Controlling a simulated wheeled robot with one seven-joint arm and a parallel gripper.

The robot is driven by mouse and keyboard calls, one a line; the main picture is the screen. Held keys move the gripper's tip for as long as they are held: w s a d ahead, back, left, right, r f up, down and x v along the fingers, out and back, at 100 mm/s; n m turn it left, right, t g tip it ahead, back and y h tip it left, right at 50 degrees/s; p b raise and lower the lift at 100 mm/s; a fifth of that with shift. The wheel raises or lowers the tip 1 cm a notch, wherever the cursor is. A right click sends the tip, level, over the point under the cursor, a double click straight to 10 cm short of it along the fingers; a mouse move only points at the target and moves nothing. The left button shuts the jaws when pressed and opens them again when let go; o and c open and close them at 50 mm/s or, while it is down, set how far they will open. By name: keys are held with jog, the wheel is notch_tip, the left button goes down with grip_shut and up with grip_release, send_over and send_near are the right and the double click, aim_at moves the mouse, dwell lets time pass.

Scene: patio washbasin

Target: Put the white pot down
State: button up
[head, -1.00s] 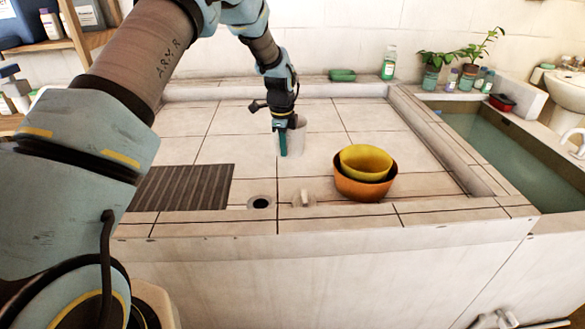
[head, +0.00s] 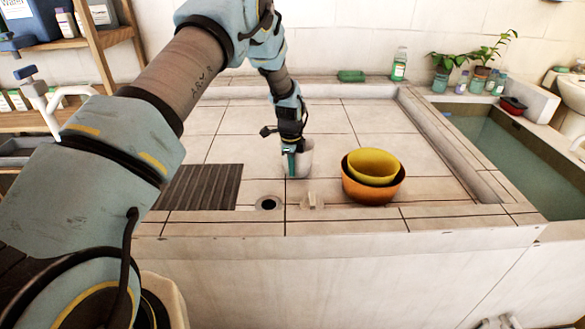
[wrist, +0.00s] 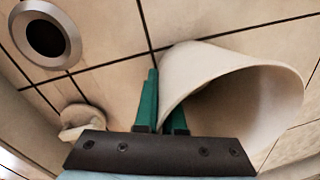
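The white pot (head: 305,158) is over the tiled counter, behind the round drain hole and left of the bowls. It also shows in the wrist view (wrist: 245,80), its open mouth toward the camera. My gripper (head: 291,163) is at the pot's left side, pointing down. In the wrist view its green fingers (wrist: 163,112) pinch the pot's wall, one outside and one at the inner side of the rim. I cannot tell whether the pot's base touches the tiles.
An orange bowl (head: 373,190) with a yellow bowl (head: 373,167) in it stands right of the pot. A dark slatted grate (head: 200,187), the drain hole (head: 268,203) and a small pale fitting (head: 312,201) lie along the front. Tiles behind the pot are clear.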

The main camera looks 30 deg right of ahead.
jog(key=o, duration=0.4)
jog(key=shift+c, duration=0.2)
jog(key=shift+r, duration=0.15)
notch_tip(320, 180, up, 12)
jog(key=s+a+b, duration=0.1)
jog(key=b, duration=0.1)
jog(key=shift+b, duration=0.4)
jog(key=s+a+r+n, duration=0.2)
jog(key=a+n, duration=0.4)
jog(key=a, duration=0.5)
jog(key=s+a+r+n, duration=0.2)
jog(key=a+n, duration=0.4)
jog(key=a, duration=0.5)
jog(key=s+a+r+n, duration=0.3)
jog(key=a+n, duration=0.3)
jog(key=a, duration=0.5)
jog(key=shift+r+n+t+y, duration=0.3)
jog(key=shift+r, duration=0.15)
jog(key=s+a+n, duration=0.3)
jog(key=s, duration=0.1)
jog(key=s+a+n, duration=0.3)
jog(key=s+a, duration=0.1)
jog(key=shift+s+a+n, duration=0.2)
jog(key=shift+n, duration=0.2)
